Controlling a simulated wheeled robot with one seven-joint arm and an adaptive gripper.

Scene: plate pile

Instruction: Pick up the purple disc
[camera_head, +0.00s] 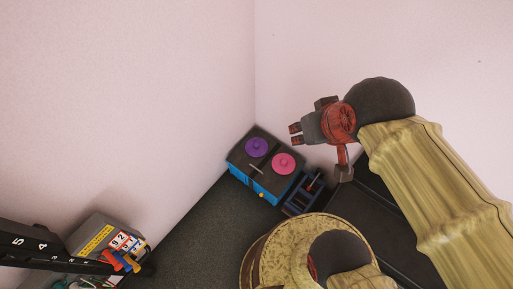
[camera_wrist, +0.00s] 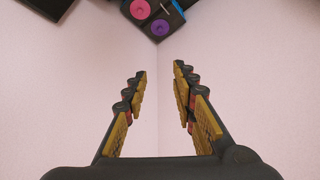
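The purple disc (camera_head: 256,147) lies on top of a dark-topped box with blue sides (camera_head: 239,174), in the corner of the room. A pink disc (camera_head: 284,163) lies beside it on the same box. In the wrist view the purple disc (camera_wrist: 160,28) is near the top edge, beyond my fingertips. My gripper (camera_head: 295,134) is above and to the right of the box in the head view, apart from both discs. The wrist view shows my gripper (camera_wrist: 160,75) with its two fingers spread and nothing between them.
Pale pink walls (camera_head: 130,90) meet in a corner just behind the box. A dark blue rack-like object (camera_head: 303,194) stands right of the box. A grey case with coloured parts (camera_head: 100,237) is at lower left. Dark floor (camera_head: 200,235) is clear between them.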

